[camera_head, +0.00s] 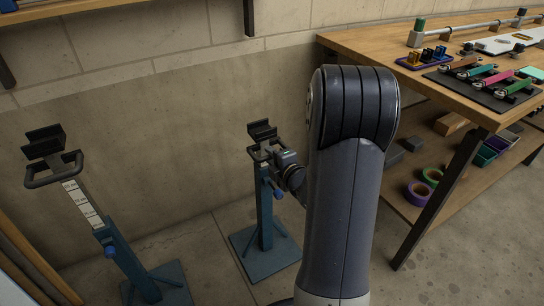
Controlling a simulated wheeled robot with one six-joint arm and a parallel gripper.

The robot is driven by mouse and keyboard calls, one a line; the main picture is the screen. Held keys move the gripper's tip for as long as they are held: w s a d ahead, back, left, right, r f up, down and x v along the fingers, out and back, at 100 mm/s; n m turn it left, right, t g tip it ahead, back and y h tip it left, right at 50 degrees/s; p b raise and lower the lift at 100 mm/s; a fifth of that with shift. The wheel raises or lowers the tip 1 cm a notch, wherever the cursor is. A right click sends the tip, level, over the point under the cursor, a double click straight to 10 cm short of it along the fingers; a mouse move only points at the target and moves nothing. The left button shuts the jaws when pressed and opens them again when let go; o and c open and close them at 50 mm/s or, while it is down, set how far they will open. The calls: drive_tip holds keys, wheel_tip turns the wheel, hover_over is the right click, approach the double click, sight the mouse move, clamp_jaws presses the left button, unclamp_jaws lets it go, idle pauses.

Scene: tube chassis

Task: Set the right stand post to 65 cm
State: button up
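The right stand has a blue column (265,225) on a square base (268,258), with a dark cradle head (261,130) on top. A blue knob (277,193) sits at the column's right side. The post is low, with only a short pale strip below the head, and I cannot read a mark on it. My gripper (272,152) is at the bar handle just under the cradle, coming from the right. Its fingers are too small and partly hidden, so I cannot tell whether they grip the handle.
The left stand (122,256) has its post raised, with a marked white scale (83,203) showing. A wooden workbench (400,45) with tools stands at the right, with tape rolls (419,192) on its lower shelf. A wall is close behind the stands.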

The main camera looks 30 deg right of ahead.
drive_tip(key=shift+o, duration=1.3)
drive_tip(key=shift+s+r, duration=0.15)
drive_tip(key=shift+s, duration=0.2)
drive_tip(key=p+v, duration=0.2)
drive_tip(key=v, duration=0.8)
drive_tip(key=b+x, duration=0.2)
drive_tip(key=x, duration=0.8)
drive_tip(key=shift+w, duration=0.4)
drive_tip(key=shift+w+r+p, duration=0.1)
drive_tip(key=shift+r+p, duration=0.25)
drive_tip(key=shift+p, duration=0.2)
drive_tip(key=shift+r+p, duration=0.4)
drive_tip(key=shift+p, duration=0.2)
drive_tip(key=shift+r, duration=0.1)
